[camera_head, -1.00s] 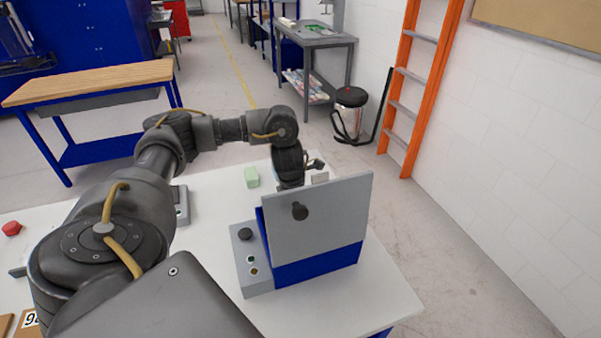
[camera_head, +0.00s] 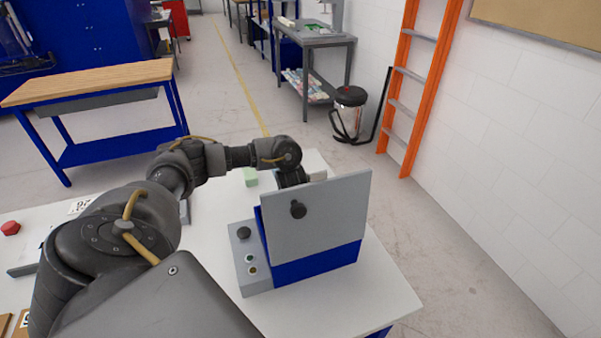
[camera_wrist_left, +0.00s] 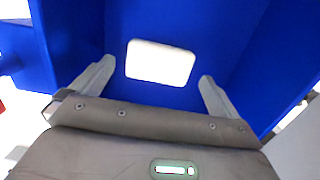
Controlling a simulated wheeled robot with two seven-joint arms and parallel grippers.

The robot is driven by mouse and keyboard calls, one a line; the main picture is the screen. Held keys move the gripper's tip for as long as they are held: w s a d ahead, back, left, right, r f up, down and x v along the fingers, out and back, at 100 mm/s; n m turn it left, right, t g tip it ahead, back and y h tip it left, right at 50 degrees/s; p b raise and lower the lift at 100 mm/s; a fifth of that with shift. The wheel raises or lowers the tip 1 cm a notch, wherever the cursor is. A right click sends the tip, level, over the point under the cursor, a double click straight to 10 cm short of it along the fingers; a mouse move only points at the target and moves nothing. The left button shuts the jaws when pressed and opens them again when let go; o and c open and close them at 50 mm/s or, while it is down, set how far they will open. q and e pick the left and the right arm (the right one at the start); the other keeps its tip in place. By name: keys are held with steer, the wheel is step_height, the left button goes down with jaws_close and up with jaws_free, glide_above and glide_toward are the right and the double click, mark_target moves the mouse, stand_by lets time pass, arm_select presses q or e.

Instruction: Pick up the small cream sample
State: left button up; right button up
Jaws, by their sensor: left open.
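The small cream sample (camera_wrist_left: 160,62) looks almost white and rests on a blue surface inside the blue-walled machine in the left wrist view. My left gripper (camera_wrist_left: 157,70) is open, with one finger on either side of the sample and gaps to both. I cannot tell how far above it the fingertips are. In the head view the blue machine (camera_head: 315,261) has an upright grey panel (camera_head: 330,218) that hides my left gripper and the sample. My right gripper is not in view.
Blue walls stand close around my left gripper. A grey control box (camera_head: 250,270) with knobs adjoins the machine. A green block (camera_head: 250,177) and a pale block (camera_head: 318,176) are beyond it. A red knob (camera_head: 10,228) is at far left. The white table (camera_head: 350,308) is clear in front.

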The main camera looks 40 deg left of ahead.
arm_select(q)
steer(key=shift+w+d+f, duration=0.1)
steer(key=shift+w+f, duration=0.1)
steer(key=shift+f, duration=1.1)
steer(key=c, duration=0.9)
steer(key=shift+r, duration=0.1)
